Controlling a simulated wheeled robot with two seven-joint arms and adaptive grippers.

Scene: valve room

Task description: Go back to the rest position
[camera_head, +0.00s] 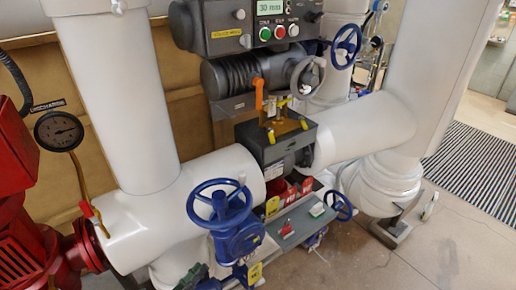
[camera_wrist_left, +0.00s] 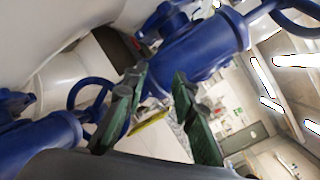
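My left gripper (camera_head: 193,277) shows at the bottom edge of the head view, only partly in frame, below the blue handwheel (camera_head: 219,203) and beside its blue valve body. In the left wrist view its two green-padded fingers (camera_wrist_left: 155,103) stand apart with nothing between them. Blue valve parts (camera_wrist_left: 200,50) fill the space behind the fingertips; I cannot tell whether they touch. My right gripper is not in view.
Large white pipes (camera_head: 120,110) fill the left and middle. A red pump (camera_head: 25,200) and pressure gauge (camera_head: 58,131) stand left. A grey shelf (camera_head: 290,228) holds small items. A control box (camera_head: 255,25) is above. Open floor (camera_head: 450,240) lies right, with a striped mat (camera_head: 480,165).

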